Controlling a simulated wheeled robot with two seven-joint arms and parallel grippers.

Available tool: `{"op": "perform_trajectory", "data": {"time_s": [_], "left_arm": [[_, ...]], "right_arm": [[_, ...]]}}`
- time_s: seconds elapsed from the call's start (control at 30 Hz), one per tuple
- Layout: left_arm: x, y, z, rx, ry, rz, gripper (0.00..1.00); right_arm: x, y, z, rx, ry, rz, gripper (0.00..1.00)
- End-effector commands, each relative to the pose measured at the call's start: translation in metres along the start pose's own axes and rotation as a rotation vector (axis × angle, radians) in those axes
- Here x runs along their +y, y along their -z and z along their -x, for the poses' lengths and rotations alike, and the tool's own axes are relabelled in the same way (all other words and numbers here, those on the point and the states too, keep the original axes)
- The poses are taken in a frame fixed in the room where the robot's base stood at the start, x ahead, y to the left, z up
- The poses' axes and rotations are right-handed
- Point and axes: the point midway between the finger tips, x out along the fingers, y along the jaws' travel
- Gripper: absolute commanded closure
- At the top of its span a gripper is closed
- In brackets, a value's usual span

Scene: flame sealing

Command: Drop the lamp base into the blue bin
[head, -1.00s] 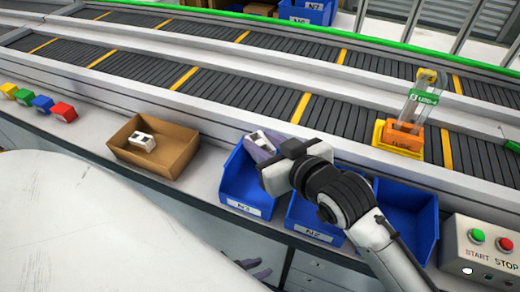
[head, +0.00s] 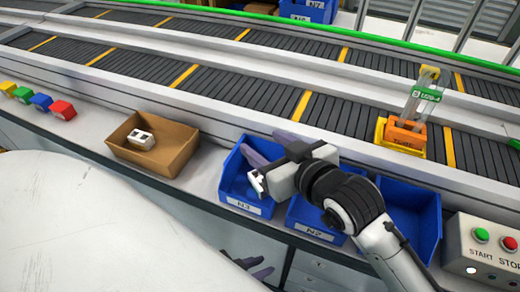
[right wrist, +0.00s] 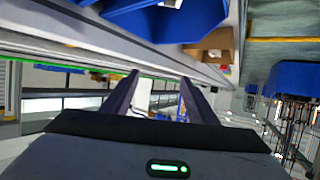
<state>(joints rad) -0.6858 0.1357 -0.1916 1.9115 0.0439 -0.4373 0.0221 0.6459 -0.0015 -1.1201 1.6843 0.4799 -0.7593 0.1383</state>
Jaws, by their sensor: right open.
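A small white piece, which looks like the lamp base (head: 257,183), shows at the front of the left blue bin (head: 226,182), labelled N3, just below my right gripper (head: 262,142). I cannot tell whether it is falling or resting in the bin. My right gripper is over that bin with its fingers spread. In the right wrist view the gripper (right wrist: 160,78) is open with nothing between its fingers. My left gripper (head: 257,268) hangs low at the front edge of the counter, partly hidden, and its opening is unclear.
A cardboard box (head: 178,157) holding a white part (head: 141,139) stands left of the bins. Blue bin N2 (head: 310,221) and another blue bin (head: 428,215) are to the right, beside the start/stop box (head: 482,255). An orange fixture (head: 405,135) stands by the conveyor.

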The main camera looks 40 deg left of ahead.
Motion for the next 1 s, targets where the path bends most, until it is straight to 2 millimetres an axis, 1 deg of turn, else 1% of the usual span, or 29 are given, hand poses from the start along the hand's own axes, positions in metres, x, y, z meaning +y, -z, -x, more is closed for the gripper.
{"op": "perform_trajectory", "data": {"time_s": [0.3,0.4,0.5,0.67,1.0], "left_arm": [[0.0,0.0,0.001,-0.002,0.0,0.001,0.78],[0.0,-0.001,0.001,-0.002,0.0,0.001,0.78],[0.0,-0.001,0.001,-0.002,0.001,0.001,0.78],[0.0,-0.001,0.001,-0.003,0.001,0.001,0.78],[-0.001,-0.001,0.001,-0.003,0.001,0.001,0.78]], "right_arm": [[0.001,0.0,0.059,0.0,-0.002,0.0,0.47],[0.001,0.0,0.074,0.001,-0.002,0.001,0.47],[0.001,0.0,0.084,0.0,-0.001,0.001,0.47],[0.0,0.0,0.09,0.0,0.0,0.0,0.47],[0.0,0.0,0.09,0.001,-0.001,0.0,0.47]]}}
